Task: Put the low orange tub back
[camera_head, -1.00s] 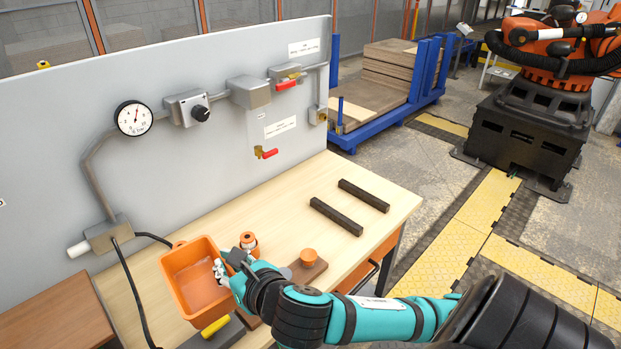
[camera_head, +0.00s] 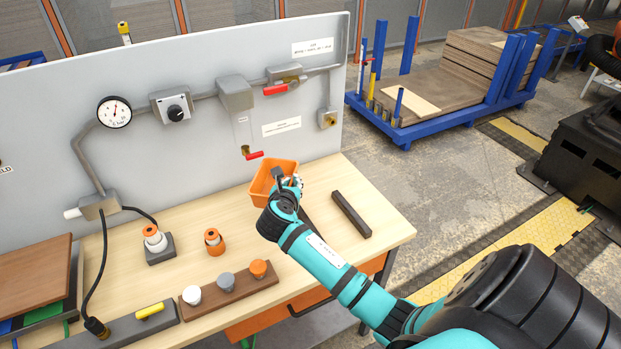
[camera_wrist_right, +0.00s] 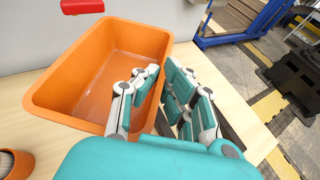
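The low orange tub (camera_head: 262,187) is at the back right of the wooden bench (camera_head: 335,245), near the grey panel. It looks empty in the right wrist view (camera_wrist_right: 110,55). My right gripper (camera_head: 286,182) is shut on the tub's near right wall, one finger inside and one outside, as the wrist view shows (camera_wrist_right: 161,72). Two dark bars lie on the bench: the right one (camera_head: 351,214) is clear, the left one (camera_head: 309,217) is partly hidden by my arm. I cannot tell whether the tub touches the bench or a bar. My left gripper is not in view.
The grey panel (camera_head: 200,150) behind the bench carries a gauge (camera_head: 114,112), a dial box and red-handled valves (camera_head: 254,155). A brown board with knobs (camera_head: 230,289), an orange-and-white piece (camera_head: 155,238) and an orange roll (camera_head: 214,241) stand left of my arm.

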